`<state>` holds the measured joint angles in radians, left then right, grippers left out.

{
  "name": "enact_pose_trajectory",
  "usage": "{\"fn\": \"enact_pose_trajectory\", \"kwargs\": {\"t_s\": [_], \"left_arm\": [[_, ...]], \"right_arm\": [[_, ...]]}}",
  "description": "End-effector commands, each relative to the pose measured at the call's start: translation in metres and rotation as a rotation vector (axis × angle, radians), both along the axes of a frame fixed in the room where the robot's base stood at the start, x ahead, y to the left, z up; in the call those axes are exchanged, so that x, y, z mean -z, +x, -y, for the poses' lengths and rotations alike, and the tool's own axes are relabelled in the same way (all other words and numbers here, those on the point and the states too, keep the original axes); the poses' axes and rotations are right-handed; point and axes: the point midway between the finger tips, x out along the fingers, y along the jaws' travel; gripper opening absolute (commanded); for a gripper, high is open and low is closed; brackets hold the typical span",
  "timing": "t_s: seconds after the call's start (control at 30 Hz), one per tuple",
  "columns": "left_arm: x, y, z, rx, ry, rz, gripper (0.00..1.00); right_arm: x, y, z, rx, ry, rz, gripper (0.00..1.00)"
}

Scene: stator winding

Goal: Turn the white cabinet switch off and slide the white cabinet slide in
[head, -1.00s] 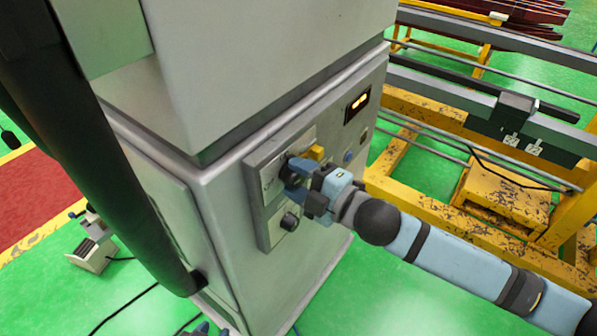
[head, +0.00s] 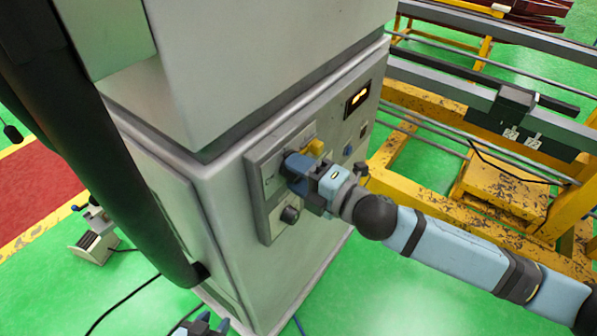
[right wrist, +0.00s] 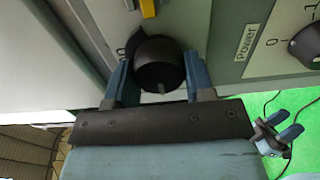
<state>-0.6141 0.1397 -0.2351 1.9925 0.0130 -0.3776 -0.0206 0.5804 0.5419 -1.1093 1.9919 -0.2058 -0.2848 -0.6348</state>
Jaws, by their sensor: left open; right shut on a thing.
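The white cabinet (head: 235,215) stands in the middle of the head view with a raised switch panel (head: 263,205) on its front. My right gripper (head: 293,170) is shut on the upper black knob, one finger on each side. The right wrist view shows this knob (right wrist: 159,64) between the fingers (right wrist: 158,80). A lower black knob (head: 290,214) is free; beside it in the right wrist view are a "Power" label and 0 and 1 marks. My left gripper (head: 203,325) is open and empty, low in front of the cabinet, partly cut off. I cannot make out which part is the slide.
A yellow metal frame (head: 440,165) stands right of the cabinet. Cables lie on the green floor at lower left.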

Motion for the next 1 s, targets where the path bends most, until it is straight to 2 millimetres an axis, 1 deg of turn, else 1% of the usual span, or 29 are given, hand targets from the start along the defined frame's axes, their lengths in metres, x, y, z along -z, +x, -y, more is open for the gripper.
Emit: {"fn": "enact_pose_trajectory", "kwargs": {"t_s": [0.1,0.13,0.17,0.2,0.23,0.47,0.6,0.67,0.77,1.0], "left_arm": [[0.000,0.000,0.000,0.000,0.000,0.001,0.43],[-0.001,0.000,0.000,0.000,0.000,0.001,0.43],[-0.001,0.000,0.000,0.000,0.000,0.001,0.43],[-0.001,0.000,0.000,0.000,-0.001,0.002,0.43],[-0.001,0.000,0.000,0.000,-0.001,0.002,0.43],[-0.001,0.000,0.000,0.000,-0.001,0.002,0.43],[0.001,0.000,0.000,0.000,-0.001,0.002,0.43],[0.003,0.000,0.000,0.000,-0.001,0.002,0.43],[0.007,0.000,0.000,0.000,-0.001,0.002,0.43],[0.019,0.000,0.000,0.000,0.000,0.001,0.43]], "right_arm": [[0.000,0.000,0.000,0.000,-0.001,0.002,0.25],[0.000,0.000,0.000,0.000,-0.001,0.002,0.56],[0.000,0.000,0.000,0.000,-0.001,0.002,0.62],[0.000,0.000,0.000,0.000,-0.001,0.002,0.72],[0.000,0.000,0.000,0.000,-0.001,0.002,0.74],[0.000,0.000,0.000,0.000,0.000,0.000,0.74],[0.001,-0.004,0.007,0.001,0.000,0.000,0.74],[0.002,-0.009,0.014,0.001,-0.002,0.000,0.74],[0.003,-0.021,0.029,0.000,-0.002,-0.002,0.74],[0.003,-0.054,0.074,0.000,-0.003,0.000,0.74]]}}
